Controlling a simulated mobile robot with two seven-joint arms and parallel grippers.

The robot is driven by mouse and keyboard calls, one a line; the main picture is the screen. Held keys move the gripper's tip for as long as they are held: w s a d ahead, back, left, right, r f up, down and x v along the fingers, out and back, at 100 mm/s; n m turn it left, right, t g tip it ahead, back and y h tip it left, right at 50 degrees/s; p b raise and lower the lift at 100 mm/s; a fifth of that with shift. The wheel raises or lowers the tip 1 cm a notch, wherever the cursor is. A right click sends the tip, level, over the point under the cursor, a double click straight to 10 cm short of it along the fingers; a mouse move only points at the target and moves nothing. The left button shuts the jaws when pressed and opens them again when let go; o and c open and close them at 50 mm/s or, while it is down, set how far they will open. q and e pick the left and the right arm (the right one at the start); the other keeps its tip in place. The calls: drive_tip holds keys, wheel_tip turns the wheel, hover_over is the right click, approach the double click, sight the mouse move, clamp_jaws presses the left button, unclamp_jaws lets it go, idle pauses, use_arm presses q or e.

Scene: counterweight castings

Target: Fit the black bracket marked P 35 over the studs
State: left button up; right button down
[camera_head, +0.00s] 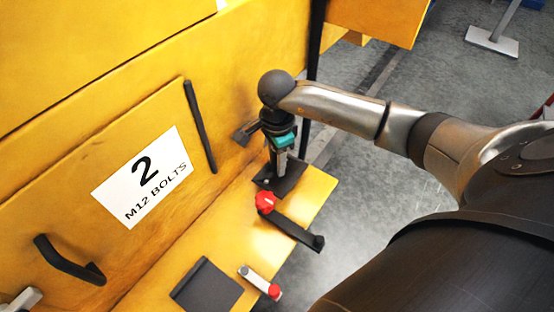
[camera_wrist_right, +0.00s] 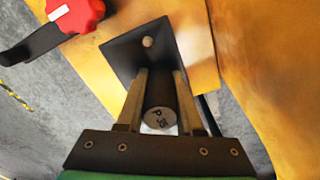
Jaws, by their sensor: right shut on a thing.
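The black bracket shows in the head view (camera_head: 290,178) as a dark flat plate at the right end of the yellow ledge. In the right wrist view its plate (camera_wrist_right: 132,50) has an upright round post (camera_wrist_right: 160,95) whose end face reads P 35. My right gripper (camera_head: 280,160) points down and is shut on this post, with a finger on each side in the wrist view (camera_wrist_right: 160,88). A pale round stud end or hole (camera_wrist_right: 147,42) shows in the plate; I cannot tell which. Other studs are hidden. I cannot tell whether the plate rests flat. My left gripper is out of view.
A red-knobbed black lever (camera_head: 290,228) lies close in front of the bracket. A dark square plate (camera_head: 207,286) and a red-tipped grey piece (camera_head: 260,282) lie nearer on the ledge. The yellow wall carries a "2 M12 BOLTS" sign (camera_head: 147,177) and black handles (camera_head: 200,125).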

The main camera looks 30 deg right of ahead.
drive_tip(key=shift+f+b, duration=1.35)
drive_tip(key=shift+f, duration=0.05)
idle(1.0)
drive_tip(key=shift+c, duration=2.3)
unclamp_jaws()
drive_tip(key=shift+f, duration=0.1)
wheel_tip(320, 180, up, 16)
drive_tip(key=shift+f+p, duration=0.25)
drive_tip(key=shift+p, duration=0.35)
wheel_tip(320, 180, up, 8)
drive_tip(key=p, duration=0.5)
drive_tip(key=shift+f, duration=0.1)
